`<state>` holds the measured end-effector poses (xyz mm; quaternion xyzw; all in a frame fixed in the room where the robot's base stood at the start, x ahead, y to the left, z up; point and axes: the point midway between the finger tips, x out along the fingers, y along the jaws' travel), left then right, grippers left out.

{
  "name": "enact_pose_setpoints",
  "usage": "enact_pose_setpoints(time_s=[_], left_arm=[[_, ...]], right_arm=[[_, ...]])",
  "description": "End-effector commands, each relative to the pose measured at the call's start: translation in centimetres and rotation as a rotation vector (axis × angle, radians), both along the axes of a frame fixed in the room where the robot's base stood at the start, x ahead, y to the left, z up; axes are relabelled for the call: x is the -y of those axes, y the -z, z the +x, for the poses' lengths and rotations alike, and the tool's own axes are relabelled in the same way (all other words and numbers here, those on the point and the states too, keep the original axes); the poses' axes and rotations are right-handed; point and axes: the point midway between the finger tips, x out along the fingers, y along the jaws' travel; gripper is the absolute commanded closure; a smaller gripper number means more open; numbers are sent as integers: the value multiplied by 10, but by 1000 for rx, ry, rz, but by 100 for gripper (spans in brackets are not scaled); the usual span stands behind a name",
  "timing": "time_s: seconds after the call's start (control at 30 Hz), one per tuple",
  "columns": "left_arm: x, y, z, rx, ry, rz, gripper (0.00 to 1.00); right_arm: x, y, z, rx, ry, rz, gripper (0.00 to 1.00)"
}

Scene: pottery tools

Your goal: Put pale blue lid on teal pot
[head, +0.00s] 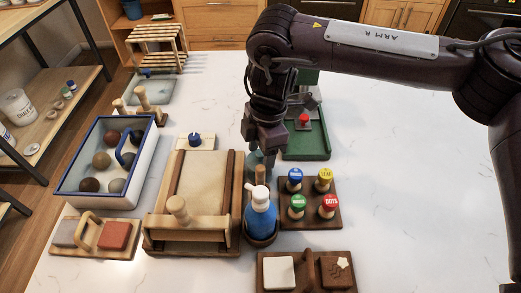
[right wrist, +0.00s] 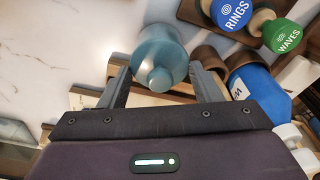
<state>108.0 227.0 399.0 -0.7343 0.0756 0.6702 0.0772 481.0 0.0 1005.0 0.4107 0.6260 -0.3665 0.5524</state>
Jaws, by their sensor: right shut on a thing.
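My right gripper (head: 262,143) points down behind the blue bottle. My left gripper is not in view.
A blue bottle (head: 261,214) with a white top stands in front of the gripper. A stamp rack (head: 315,212) is to its right, a wooden slab roller (head: 193,190) to its left, a green stand (head: 311,143) behind. The white table (head: 410,180) is clear at right.

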Motion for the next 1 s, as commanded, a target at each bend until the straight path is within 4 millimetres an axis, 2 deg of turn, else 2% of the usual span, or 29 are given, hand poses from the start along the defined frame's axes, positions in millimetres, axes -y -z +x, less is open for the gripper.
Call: enact_pose_setpoints(time_s=[0.2,0.23,0.37,0.63,0.77,0.87,1.0], left_arm=[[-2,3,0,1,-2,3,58],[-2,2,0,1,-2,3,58],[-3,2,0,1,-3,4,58],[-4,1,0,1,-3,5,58],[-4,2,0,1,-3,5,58],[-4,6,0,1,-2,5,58],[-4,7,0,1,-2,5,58]], right_arm=[[0,4,0,0,1,0,64],[0,3,0,0,1,0,38],[0,3,0,0,1,0,21],[0,2,0,0,0,0,20],[0,-5,1,3,0,1,20],[2,-19,2,4,2,2,20],[6,-52,4,8,1,0,20]])
